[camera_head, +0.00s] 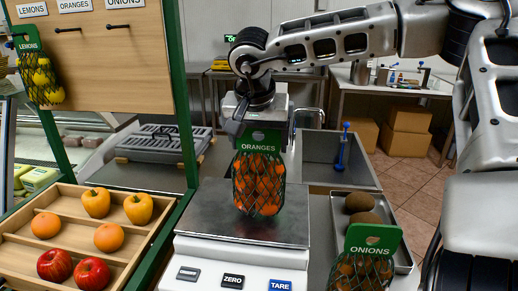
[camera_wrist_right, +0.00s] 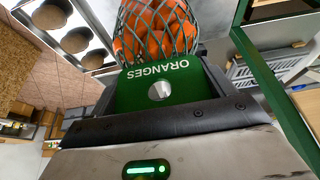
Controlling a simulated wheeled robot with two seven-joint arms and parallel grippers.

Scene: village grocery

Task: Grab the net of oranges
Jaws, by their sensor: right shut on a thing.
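The net of oranges (camera_head: 258,185) is a dark green mesh bag under a green card (camera_head: 262,140) marked ORANGES. My right gripper (camera_head: 258,122) comes from above and is shut on the card. The net hangs upright over the steel plate of the scale (camera_head: 215,225); I cannot tell whether its bottom touches the plate. In the right wrist view the card (camera_wrist_right: 160,85) is between the jaws, and the orange-filled net (camera_wrist_right: 155,35) is beyond it. My left gripper is out of view.
A wooden board (camera_head: 110,60) at left has labelled hooks; a net of lemons (camera_head: 40,80) hangs there, and the other two hooks are bare. A crate (camera_head: 70,200) holds peppers, oranges and apples. A net of onions (camera_head: 365,270) and a tray (camera_head: 400,245) are at right.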

